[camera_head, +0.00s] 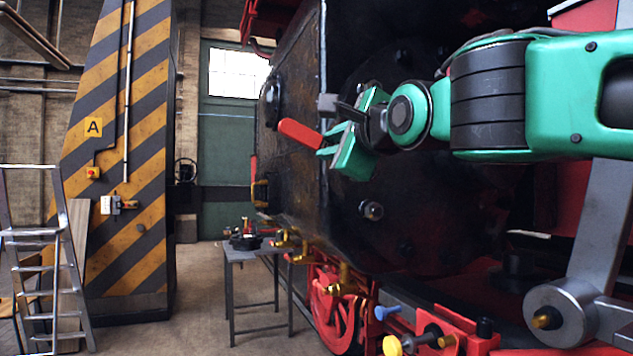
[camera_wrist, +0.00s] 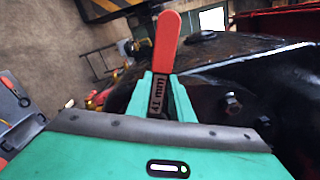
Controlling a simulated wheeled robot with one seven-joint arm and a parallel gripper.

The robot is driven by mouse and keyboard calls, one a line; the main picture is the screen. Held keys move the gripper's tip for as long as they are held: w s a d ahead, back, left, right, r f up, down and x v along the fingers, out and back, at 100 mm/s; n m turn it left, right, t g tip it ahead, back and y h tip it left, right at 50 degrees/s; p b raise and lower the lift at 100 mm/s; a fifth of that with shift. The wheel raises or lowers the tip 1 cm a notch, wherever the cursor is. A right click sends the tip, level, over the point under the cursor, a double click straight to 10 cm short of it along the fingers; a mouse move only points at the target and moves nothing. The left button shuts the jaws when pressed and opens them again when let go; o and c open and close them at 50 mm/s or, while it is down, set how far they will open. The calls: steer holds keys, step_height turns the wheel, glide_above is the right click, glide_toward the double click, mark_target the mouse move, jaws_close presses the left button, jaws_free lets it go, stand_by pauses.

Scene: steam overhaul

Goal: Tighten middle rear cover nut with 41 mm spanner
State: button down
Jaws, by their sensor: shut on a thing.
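My gripper (camera_head: 348,132) is shut on the spanner (camera_head: 300,133), whose red handle sticks out to the left in the head view. In the wrist view the spanner (camera_wrist: 167,42) stands between my green fingers (camera_wrist: 160,95), with "41 mm" marked on its dark shank. Its jaw end is not clearly visible. The black cover (camera_head: 410,225) of the locomotive lies behind and below my gripper. A metal nut (camera_head: 371,210) shows on it below my gripper, and a nut (camera_wrist: 232,104) shows right of my fingers in the wrist view. I cannot tell whether the spanner touches any nut.
A small grey table (camera_head: 245,253) with dark parts stands left of the locomotive. A stepladder (camera_head: 45,250) and a striped yellow-black column (camera_head: 125,200) stand at the left. Brass fittings (camera_head: 343,280) and a red wheel (camera_head: 340,310) are low down. The floor between column and table is clear.

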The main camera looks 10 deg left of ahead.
steer(key=shift+n, duration=0.5)
steer(key=shift+w+d+r, duration=0.15)
steer(key=shift+w+r, duration=2)
steer(key=shift+w, duration=0.3)
steer(key=shift+x, duration=2.1)
stand_by(0.4)
steer(key=shift+w+d+r+m, duration=0.1)
steer(key=shift+d+r+m, duration=0.05)
steer(key=shift+r+m, duration=0.55)
steer(key=shift+w+d+r+m, duration=0.25)
steer(key=shift+r+m, duration=0.25)
steer(key=shift+m, duration=0.3)
